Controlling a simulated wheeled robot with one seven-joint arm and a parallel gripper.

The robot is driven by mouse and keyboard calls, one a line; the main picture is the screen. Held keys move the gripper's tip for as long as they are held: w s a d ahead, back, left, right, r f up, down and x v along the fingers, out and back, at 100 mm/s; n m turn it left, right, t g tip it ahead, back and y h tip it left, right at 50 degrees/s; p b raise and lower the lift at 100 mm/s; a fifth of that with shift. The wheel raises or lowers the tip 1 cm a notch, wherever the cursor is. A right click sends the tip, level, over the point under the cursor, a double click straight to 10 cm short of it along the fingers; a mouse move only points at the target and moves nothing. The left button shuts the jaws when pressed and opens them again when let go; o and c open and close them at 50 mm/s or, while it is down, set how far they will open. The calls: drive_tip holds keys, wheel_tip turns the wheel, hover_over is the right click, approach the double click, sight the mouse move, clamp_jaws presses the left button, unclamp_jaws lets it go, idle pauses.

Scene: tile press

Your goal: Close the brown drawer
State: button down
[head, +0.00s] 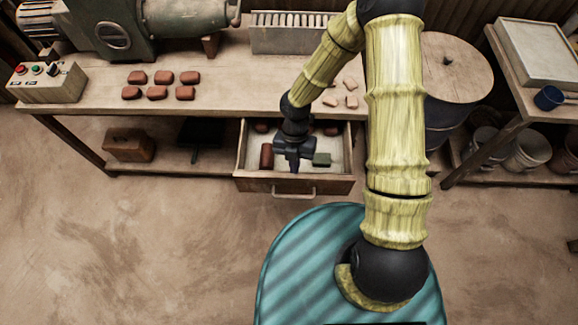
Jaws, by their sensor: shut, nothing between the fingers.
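The brown drawer (255,185) is pulled open beneath the workbench, with a pale inside and a metal bar handle (293,194) on its front. In it lie a reddish-brown block (266,156), a dark green block (321,159) and other reddish pieces towards the back, partly hidden by my arm. My gripper (294,167) is shut and empty. It points down over the drawer, between the reddish-brown block and the green block and behind the front panel. I cannot tell whether it touches the drawer.
The workbench (225,92) carries several reddish tiles (160,78), pale pieces (350,101), a control box (47,82) and a green machine (120,35). A brown box (129,147) sits on the lower shelf. A barrel (455,75) stands right. The floor before the drawer's left side is clear.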

sight(289, 177)
drive_tip(key=a+n, duration=0.1)
drive_tip(key=n, duration=0.1)
drive_tip(key=shift+s+a+n+p, duration=0.2)
drive_tip(key=shift+a+n+p, duration=0.1)
drive_tip(key=shift+a+p, duration=0.05)
drive_tip(key=x, duration=1)
drive_tip(key=shift+w+r+p, duration=0.15)
drive_tip(key=shift+w+p, duration=0.5)
drive_tip(key=shift+w, duration=1.2)
drive_tip(key=shift+w, duration=0.15)
